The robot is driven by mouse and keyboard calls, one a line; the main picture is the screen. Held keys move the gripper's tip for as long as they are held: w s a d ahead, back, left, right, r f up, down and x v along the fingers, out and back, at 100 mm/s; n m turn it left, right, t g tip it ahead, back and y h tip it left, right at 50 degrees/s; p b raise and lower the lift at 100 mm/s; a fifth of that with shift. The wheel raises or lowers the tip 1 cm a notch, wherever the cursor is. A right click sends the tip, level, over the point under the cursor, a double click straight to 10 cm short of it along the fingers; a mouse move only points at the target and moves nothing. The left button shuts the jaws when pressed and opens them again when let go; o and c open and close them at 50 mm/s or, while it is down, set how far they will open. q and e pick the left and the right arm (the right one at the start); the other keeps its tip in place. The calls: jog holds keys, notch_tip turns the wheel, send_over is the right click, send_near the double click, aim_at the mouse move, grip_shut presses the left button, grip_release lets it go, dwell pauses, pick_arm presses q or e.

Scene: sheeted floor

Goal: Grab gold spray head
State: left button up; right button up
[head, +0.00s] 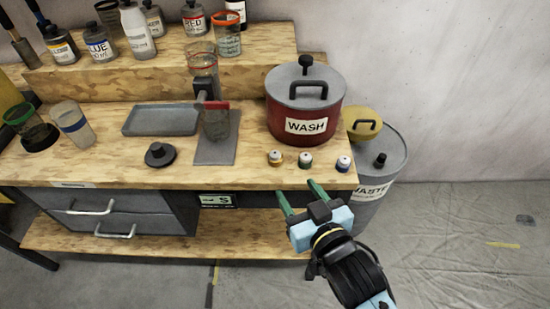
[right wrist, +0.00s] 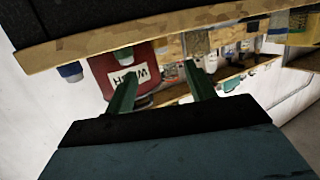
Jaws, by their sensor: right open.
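The gold spray head (head: 276,158) is a small white-topped piece with a gold base. It stands near the bench's front edge, left of a green spray head (head: 305,160) and a blue spray head (head: 343,163). My right gripper (head: 299,190) is open and empty, its green fingers pointing at the bench edge, in front of the heads and apart from them. In the upside-down right wrist view, the fingers (right wrist: 157,72) are spread and the blue head (right wrist: 71,72) shows at left. I cannot make out the gold head there. My left gripper is out of view.
A red WASH pot (head: 305,108) stands just behind the heads. A grey WASTE bin (head: 385,165) is right of the bench (head: 225,178). A black lid (head: 160,155) and grey tray (head: 160,119) lie to the left. The sheeted floor at right is mostly clear.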

aim_at(277, 160)
jog(key=b+x, duration=0.1)
jog(key=x, duration=1.2)
jog(key=shift+w+a+r+b, duration=0.1)
jog(key=shift+a+r+b, duration=0.1)
jog(key=shift+b, duration=0.15)
jog(key=c, duration=1.1)
